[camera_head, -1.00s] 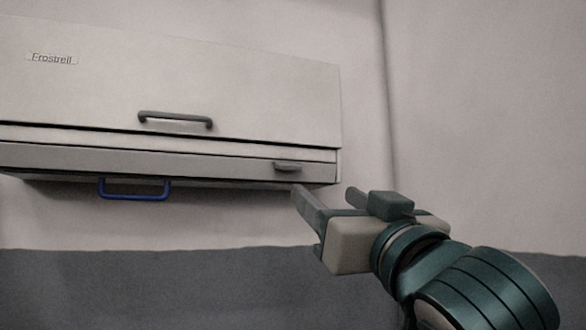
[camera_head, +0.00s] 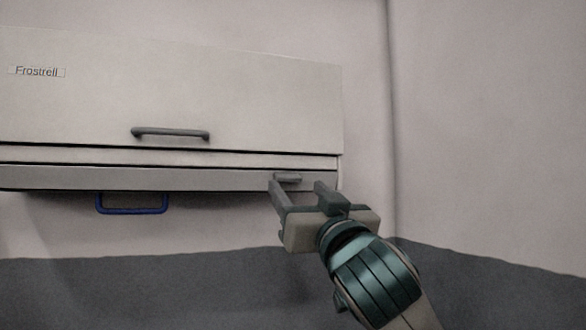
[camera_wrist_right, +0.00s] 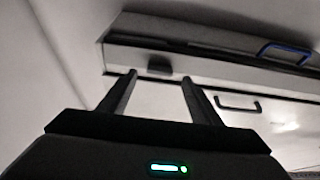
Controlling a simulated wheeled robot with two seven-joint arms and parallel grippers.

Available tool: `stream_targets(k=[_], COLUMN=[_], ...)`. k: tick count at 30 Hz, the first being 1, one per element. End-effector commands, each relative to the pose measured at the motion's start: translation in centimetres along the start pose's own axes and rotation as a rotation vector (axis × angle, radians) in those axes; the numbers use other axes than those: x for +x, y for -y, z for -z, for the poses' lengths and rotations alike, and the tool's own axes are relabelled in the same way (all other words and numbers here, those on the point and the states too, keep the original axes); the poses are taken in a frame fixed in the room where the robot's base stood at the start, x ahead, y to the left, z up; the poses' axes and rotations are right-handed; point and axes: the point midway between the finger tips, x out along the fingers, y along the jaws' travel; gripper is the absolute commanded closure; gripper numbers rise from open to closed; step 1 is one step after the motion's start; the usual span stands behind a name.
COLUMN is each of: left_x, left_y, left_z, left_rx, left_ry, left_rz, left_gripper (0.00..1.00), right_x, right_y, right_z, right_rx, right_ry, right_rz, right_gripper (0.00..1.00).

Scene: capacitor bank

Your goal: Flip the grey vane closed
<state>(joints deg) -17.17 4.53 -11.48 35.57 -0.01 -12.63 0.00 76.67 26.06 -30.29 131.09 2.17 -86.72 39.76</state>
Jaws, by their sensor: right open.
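The grey vane (camera_head: 150,179) is a long strip along the lower front of the white wall unit (camera_head: 240,95). A small grey tab (camera_head: 287,178) sits near the vane's right end. My right gripper (camera_head: 297,185) is open and empty, just below and in front of the tab, with its fingers pointing up at the vane. In the right wrist view the tab (camera_wrist_right: 159,65) shows ahead, between the lines of the two open fingers (camera_wrist_right: 157,80). I cannot tell whether a finger touches it. My left gripper is not in view.
A dark grey handle (camera_head: 171,133) is on the front panel above the vane. A blue handle (camera_head: 132,204) hangs under the unit at the left. A plain wall (camera_head: 480,130) stands to the right, with free room before it.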

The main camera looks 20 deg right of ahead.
Motion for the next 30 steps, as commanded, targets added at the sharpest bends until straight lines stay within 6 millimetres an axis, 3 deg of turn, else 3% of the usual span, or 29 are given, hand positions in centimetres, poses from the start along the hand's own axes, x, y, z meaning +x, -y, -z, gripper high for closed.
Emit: stream_targets(k=[3, 9, 21, 22, 27, 30], left_x=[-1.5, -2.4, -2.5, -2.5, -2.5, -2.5], left_y=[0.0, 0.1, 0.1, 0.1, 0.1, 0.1], left_z=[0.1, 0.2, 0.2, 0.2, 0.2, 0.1], left_rx=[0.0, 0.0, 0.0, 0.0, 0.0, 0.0], left_ry=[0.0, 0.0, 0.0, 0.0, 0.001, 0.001], left_rz=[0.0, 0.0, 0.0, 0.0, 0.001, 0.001], left_gripper=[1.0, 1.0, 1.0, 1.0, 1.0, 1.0], right_x=[2.0, 3.8, 4.3, 4.3, 4.3, 4.3], right_y=[-0.1, -0.1, 0.0, 0.0, 0.0, 0.0], right_z=[0.3, 0.2, 0.0, 0.0, 0.0, 0.0], right_rx=[-0.002, -0.001, -0.001, -0.001, -0.001, 0.0], right_ry=[0.002, 0.001, -0.001, -0.001, -0.001, 0.0], right_rz=[-0.002, -0.002, -0.001, -0.001, -0.001, -0.001], right_gripper=[0.42, 0.42, 0.42, 0.45, 0.84, 0.83])
